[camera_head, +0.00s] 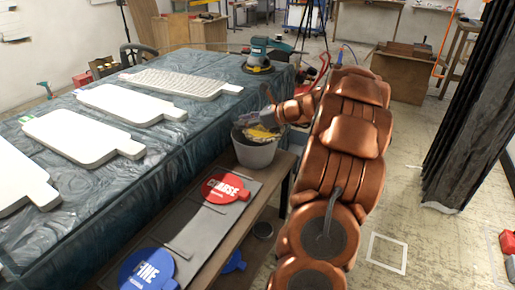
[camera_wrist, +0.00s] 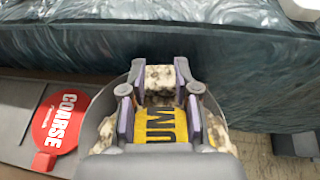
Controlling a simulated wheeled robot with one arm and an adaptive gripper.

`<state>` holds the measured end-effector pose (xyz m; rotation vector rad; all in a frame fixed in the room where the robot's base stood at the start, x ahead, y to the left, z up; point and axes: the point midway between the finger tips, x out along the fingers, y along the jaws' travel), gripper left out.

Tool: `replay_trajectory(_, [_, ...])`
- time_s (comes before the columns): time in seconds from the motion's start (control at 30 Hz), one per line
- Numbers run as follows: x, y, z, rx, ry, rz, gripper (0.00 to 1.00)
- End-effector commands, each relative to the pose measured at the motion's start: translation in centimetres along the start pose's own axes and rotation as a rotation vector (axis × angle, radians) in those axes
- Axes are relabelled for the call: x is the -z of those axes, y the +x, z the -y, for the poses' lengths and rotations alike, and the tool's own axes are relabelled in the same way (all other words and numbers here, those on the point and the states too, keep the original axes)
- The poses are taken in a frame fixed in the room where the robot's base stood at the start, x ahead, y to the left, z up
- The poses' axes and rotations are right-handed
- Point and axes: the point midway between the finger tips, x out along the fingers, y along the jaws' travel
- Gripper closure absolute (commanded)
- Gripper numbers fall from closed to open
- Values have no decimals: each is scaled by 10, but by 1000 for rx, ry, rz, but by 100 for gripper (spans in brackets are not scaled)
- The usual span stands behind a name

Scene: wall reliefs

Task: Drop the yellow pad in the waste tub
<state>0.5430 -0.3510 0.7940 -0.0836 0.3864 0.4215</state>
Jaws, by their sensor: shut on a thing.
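The waste tub (camera_head: 256,156) is a light grey bucket on the end of the low bench; its rim also shows around my fingers in the wrist view (camera_wrist: 219,119). The yellow pad (camera_head: 262,133), with dark letters "UM" visible in the wrist view (camera_wrist: 160,127), is at the tub's mouth. My gripper (camera_wrist: 158,100) is shut on the yellow pad, over the tub's opening. In the head view my gripper (camera_head: 270,116) comes in from the right. Part of the pad is hidden by my fingers, and I cannot tell how deep it sits.
A red COARSE pad (camera_head: 225,188) and a blue FINE pad (camera_head: 148,270) lie on the grey bench mat (camera_head: 190,222). The table (camera_head: 205,125) under dark plastic sheeting holds white panels (camera_head: 130,103) and a teal sander (camera_head: 260,52). A dark curtain (camera_head: 465,110) hangs at right.

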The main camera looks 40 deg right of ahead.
Motion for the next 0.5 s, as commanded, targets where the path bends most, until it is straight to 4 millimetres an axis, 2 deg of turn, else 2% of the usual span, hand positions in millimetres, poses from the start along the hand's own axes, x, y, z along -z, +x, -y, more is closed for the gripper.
replay_trajectory(0.1, [0,0,0,0,0,0,93])
replay_trajectory(0.13, [-1,0,0,0,0,0,67])
replay_trajectory(0.2, [0,0,0,0,0,0,59])
replay_trajectory(0.4, [0,0,0,0,0,0,41])
replay_trajectory(0.5, [0,0,0,0,0,0,41])
